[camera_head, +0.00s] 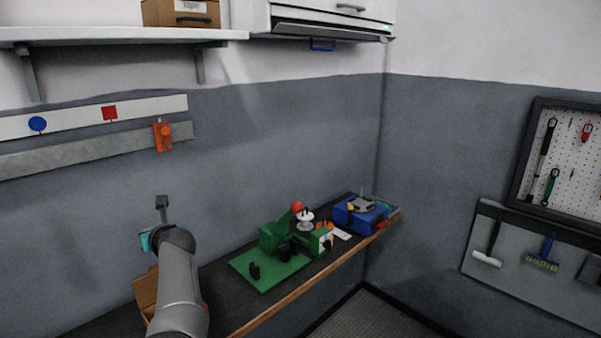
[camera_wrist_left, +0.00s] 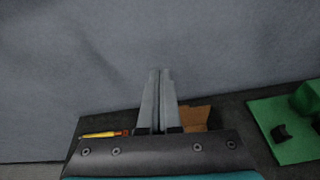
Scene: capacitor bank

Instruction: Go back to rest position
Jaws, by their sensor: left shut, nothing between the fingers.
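My left gripper (camera_head: 162,203) is raised above the left part of the dark workbench (camera_head: 222,292), in front of the grey wall. In the left wrist view its two fingers (camera_wrist_left: 159,74) are together, with nothing between them. The left arm comes up from the bottom of the head view and hides part of a brown cardboard box on the bench. My right gripper is not in either view.
A green machine (camera_head: 270,262) and a blue device (camera_head: 358,214) stand on the bench, right of my left arm. The cardboard box (camera_head: 146,291) is close beside the arm. An orange-yellow tool (camera_wrist_left: 102,134) lies on the bench. A shelf (camera_head: 110,35) hangs above.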

